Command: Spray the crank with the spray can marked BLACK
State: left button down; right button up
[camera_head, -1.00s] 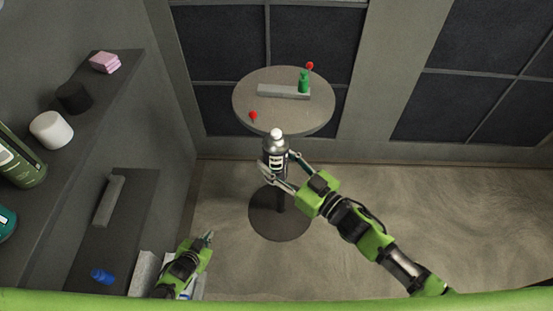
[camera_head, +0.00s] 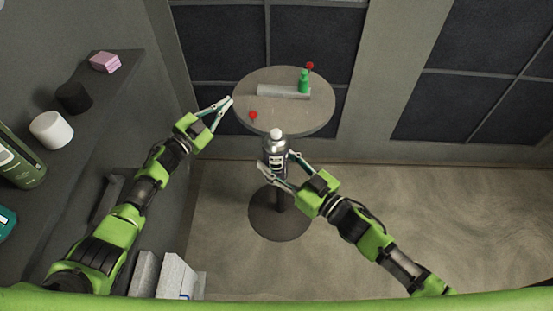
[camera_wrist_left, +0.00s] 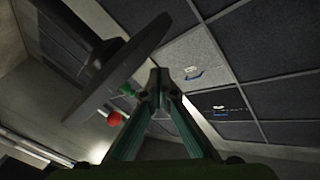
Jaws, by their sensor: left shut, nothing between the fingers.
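A silver and dark spray can (camera_head: 275,147) with a white top and a pale label stands upright between the fingers of my right gripper (camera_head: 277,161), in front of the round table. The label's wording is too small to read. My left gripper (camera_head: 228,101) is shut and empty at the table's left edge; its fingertips (camera_wrist_left: 160,76) meet in the left wrist view. A long grey bar (camera_head: 272,90) lies on the table and may be the crank; I cannot tell for sure.
The left shelf carries a pink stack (camera_head: 105,62), a black cylinder (camera_head: 74,97) and a white cylinder (camera_head: 51,130). Floor at right is clear.

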pick_arm(q)
jog(key=d+r+m+h, duration=0.1)
jog(key=d+r, duration=0.2)
jog(key=d+r+m+g+h, duration=0.1)
jog(key=d+r+m+h, duration=0.1)
jog(key=d+r, duration=0.1)
jog(key=shift+w+d+r, duration=0.1)
jog(key=shift+w+r, duration=0.1)
jog(key=shift+r, duration=0.15)
jog(key=s+d+r+m+g+h, duration=0.3)
jog(key=d+r+m+g+h, duration=0.15)
jog(key=d+r, duration=0.4)
jog(key=s+d+r+m+g+y, duration=0.2)
jog(key=s+d+r+m+g, duration=0.1)
jog(key=s+d+m+g, duration=0.35)
jog(key=s+d+r+m+g+y, duration=0.2)
jog(key=s+d+r+m+g, duration=0.2)
jog(key=s+d+m+g, duration=0.25)
jog(key=s+a+f+m+t+y, duration=0.2)
jog(key=s+a+t+y, duration=0.2)
jog(key=a+y, duration=0.85)
jog(key=shift+g+y, duration=0.25)
jog(key=shift+y, duration=0.15)
jog(key=shift+s+d+f, duration=0.1)
jog(key=shift+d+f, duration=0.05)
jog(key=shift+f, duration=1.25)
jog(key=shift+s+d+f, duration=0.1)
jog(key=shift+f, duration=1.25)
jog(key=shift+f, duration=0.25)
